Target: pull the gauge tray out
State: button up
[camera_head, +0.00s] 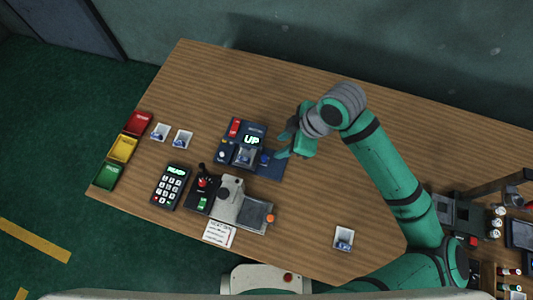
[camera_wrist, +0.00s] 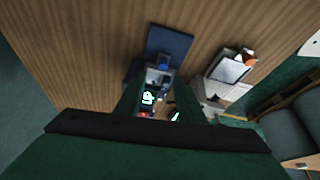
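The gauge (camera_head: 252,128) is a dark blue unit with a lit green "UP" display, near the middle of the table. Its tray (camera_head: 244,155) is a small pale holder at the front of the unit, with a bluish piece in it. A blue knob (camera_head: 264,159) stands at the tray's right end, over a flat blue plate (camera_head: 273,169). In the wrist view the knob (camera_wrist: 164,61) and tray (camera_wrist: 153,76) show between the fingers. My gripper (camera_head: 279,146) is open and empty, just right of the gauge and close to the knob; I cannot tell whether it touches.
Red, yellow and green bins (camera_head: 123,149) line the left edge. The table right of the plate is clear.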

aim_at(265, 157)
jog(key=x, duration=1)
jog(key=shift+s+a+f, duration=0.1)
jog(key=shift+s+a, duration=0.1)
jog(key=shift+a, duration=0.3)
grip_shut()
